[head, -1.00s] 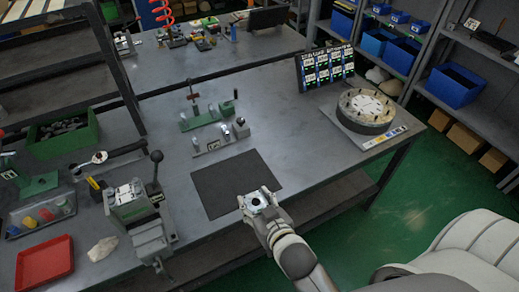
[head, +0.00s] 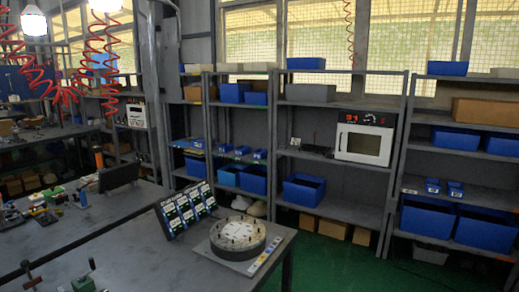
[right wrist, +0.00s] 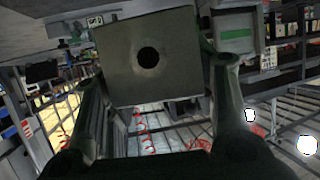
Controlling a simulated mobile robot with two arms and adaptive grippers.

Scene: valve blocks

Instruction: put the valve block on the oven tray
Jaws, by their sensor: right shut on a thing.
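The valve block (right wrist: 120,75) is a grey square block with a dark round hole, seen close up in the right wrist view. My right gripper (right wrist: 158,78) is shut on it, with one finger at each side. A dark flat tray (head: 317,150), which looks like the oven tray, lies on a middle shelf in the head view. My left gripper is in neither current view, and my right gripper is outside the head view.
A white oven (head: 362,144) stands right of the tray on the same shelf. Blue bins (head: 304,190) fill nearby shelves. A workbench (head: 130,240) with a round fixture (head: 238,236) and a label panel (head: 187,208) is in front. Green floor (head: 340,262) is open at right.

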